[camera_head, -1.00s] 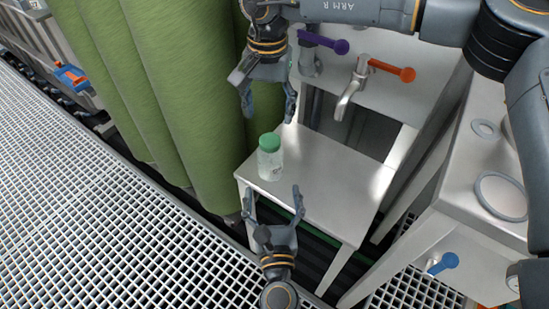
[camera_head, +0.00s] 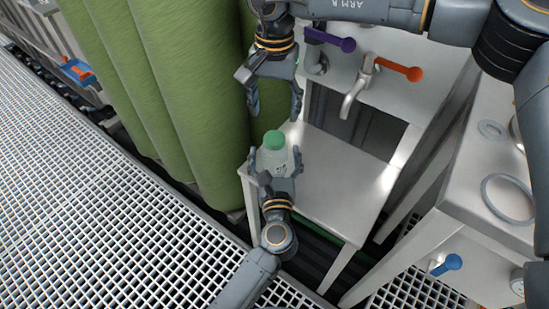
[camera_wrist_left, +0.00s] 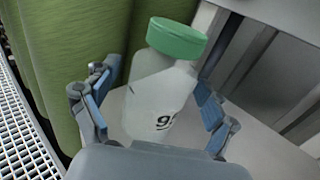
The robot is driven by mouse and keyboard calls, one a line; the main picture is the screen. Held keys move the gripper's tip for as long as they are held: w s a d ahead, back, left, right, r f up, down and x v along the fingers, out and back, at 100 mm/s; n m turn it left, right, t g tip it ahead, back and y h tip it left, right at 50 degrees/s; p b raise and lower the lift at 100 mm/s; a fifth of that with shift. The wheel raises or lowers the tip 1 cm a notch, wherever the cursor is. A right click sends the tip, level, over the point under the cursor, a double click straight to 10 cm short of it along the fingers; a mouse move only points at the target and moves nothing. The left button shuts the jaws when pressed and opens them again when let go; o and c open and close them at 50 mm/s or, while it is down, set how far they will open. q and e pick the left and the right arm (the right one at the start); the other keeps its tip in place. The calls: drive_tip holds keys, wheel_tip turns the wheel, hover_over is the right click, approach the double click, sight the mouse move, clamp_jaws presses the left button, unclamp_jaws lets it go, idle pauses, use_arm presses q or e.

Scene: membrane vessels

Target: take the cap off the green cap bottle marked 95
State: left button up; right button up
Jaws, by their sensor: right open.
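The green cap bottle (camera_head: 273,162) is clear with a green cap (camera_head: 274,140) on it and stands on the small white table (camera_head: 335,195). In the left wrist view the bottle (camera_wrist_left: 158,98) shows part of a dark mark beginning with 9, the rest hidden, and its green cap (camera_wrist_left: 177,40). My left gripper (camera_head: 275,162) has its fingers on either side of the bottle body. In the left wrist view a gap shows between the left finger and the bottle, so it looks open around it. My right gripper (camera_head: 275,108) is open and empty, pointing down above the cap.
Tall green membrane vessels (camera_head: 165,90) stand close at the left of the table. A metal tap with an orange handle (camera_head: 398,70) and a purple-handled valve (camera_head: 330,40) are behind it. The table's right part is clear.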

sight(274, 137)
use_arm(q)
clamp_jaws()
use_arm(e)
drive_tip(key=m, duration=0.5)
drive_tip(key=shift+r, duration=0.2)
drive_tip(key=m, duration=0.4)
drive_tip(key=shift+d+r, duration=0.1)
drive_tip(key=shift+r, duration=0.05)
drive_tip(key=m, duration=2.4)
drive_tip(key=f+m, duration=0.1)
drive_tip(key=m, duration=1.1)
wheel_tip(274, 137, down, 8)
drive_tip(key=shift+r, duration=0.1)
